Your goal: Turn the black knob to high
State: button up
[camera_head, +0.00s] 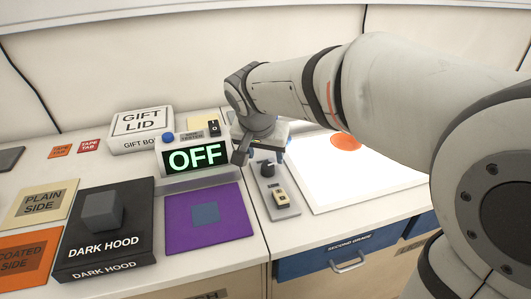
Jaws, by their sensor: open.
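A small dark knob (267,170) stands on a narrow grey control plate (271,184) on the worktop. A beige switch (281,198) sits nearer the front of the same plate. The knob's setting marks are too small to read. My gripper (254,153) is open and hangs just above and behind the knob, pointing down. One finger shows at the left; the other is largely hidden. I cannot tell whether it touches the knob. A display (195,157) left of my gripper reads OFF in green.
A lit white panel with an orange disc (346,142) lies right of the plate. A purple sheet (180,221) with a blue square lies left. A black dark hood box (85,241), gift box (140,128) and blue drawer (337,250) surround the area.

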aim_at(268, 166)
jog(key=x, duration=0.5)
jog(key=shift+w+d+f+b, duration=0.1)
jog(key=shift+f+b, duration=0.2)
jog(key=shift+f, duration=0.1)
jog(key=shift+c, duration=0.4)
